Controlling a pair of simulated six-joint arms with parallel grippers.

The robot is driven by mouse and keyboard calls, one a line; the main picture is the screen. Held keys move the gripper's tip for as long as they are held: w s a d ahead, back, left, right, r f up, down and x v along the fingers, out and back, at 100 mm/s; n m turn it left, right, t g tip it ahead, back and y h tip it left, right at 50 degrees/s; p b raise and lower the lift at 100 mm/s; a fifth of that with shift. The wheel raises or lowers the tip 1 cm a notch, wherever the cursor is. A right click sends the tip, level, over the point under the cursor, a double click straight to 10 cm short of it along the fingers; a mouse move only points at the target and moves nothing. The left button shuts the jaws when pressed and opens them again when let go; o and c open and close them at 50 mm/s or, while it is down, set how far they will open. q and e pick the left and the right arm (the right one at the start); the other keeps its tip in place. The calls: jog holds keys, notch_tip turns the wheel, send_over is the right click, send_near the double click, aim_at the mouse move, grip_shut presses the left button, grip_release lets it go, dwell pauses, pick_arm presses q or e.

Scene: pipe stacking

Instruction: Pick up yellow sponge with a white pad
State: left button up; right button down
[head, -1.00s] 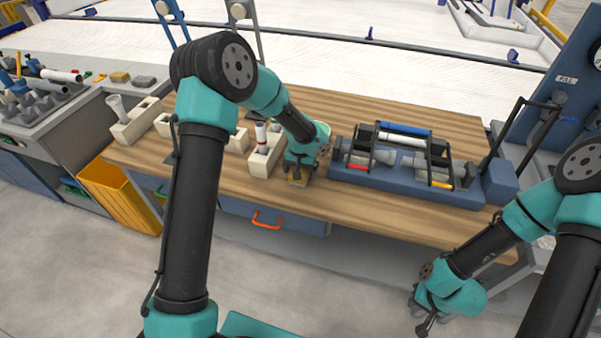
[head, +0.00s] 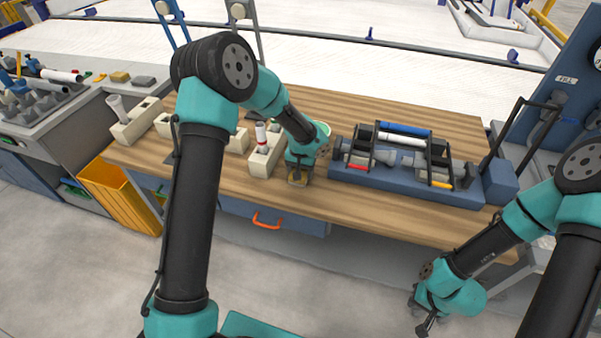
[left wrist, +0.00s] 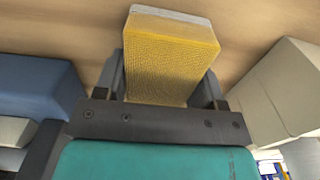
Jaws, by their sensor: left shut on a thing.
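The yellow sponge (left wrist: 165,55) shows in the left wrist view between the fingers of my left gripper (left wrist: 165,90). A thin white layer, its pad, shows along its far edge. My left gripper is shut on the sponge. In the head view my left gripper (head: 298,176) is near the front edge of the wooden table, and only a small bit of the sponge (head: 298,183) shows under it. I cannot tell whether the sponge touches the table. My right gripper (head: 424,322) hangs in front of the table at the lower right, apart from all objects; its fingers are too small to read.
A blue rack (head: 400,186) with pipes and fittings stands to the right. Bare wood lies behind and in front of the rack. An orange bin (head: 125,195) is at the left.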

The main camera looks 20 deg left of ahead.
pick_arm(q)
jog(key=shift+c, duration=0.4)
jog(key=shift+r, duration=0.1)
jog(key=shift+r, duration=0.4)
notch_tip(320, 180, up, 3)
jog(key=shift+f, duration=0.1)
jog(key=s+d, duration=0.2)
jog(key=s, duration=0.5)
jog(key=s+d+r, duration=0.1)
jog(key=s+d, duration=0.2)
jog(key=s, duration=0.5)
jog(key=shift+d, duration=0.15)
jog(key=shift+r, duration=0.1)
jog(key=o, duration=0.3)
jog(key=shift+c, duration=1.2)
